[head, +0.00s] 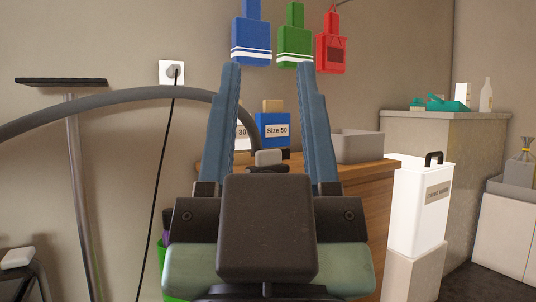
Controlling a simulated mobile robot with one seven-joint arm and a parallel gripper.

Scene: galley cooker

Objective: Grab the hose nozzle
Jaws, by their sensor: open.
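My gripper (267,68) is open and empty. Its two blue fingers point up and away in the middle of the head view. A thick grey hose (120,97) arches in from the left edge and passes behind the left finger. It curves down between the fingers, beyond them, and its lower end is hidden by my gripper. I cannot clearly make out a nozzle on it. At the left, a metal tube (76,180) stands upright with a flat black head (62,82) on top; I cannot tell whether this belongs to the hose.
A wooden counter (365,178) behind my gripper holds a blue "Size 50" box (274,130) and a grey bin (358,146). A white case (418,205) stands at the right. Blue, green and red tags (331,45) hang on the wall. A black cord hangs from a socket (172,72).

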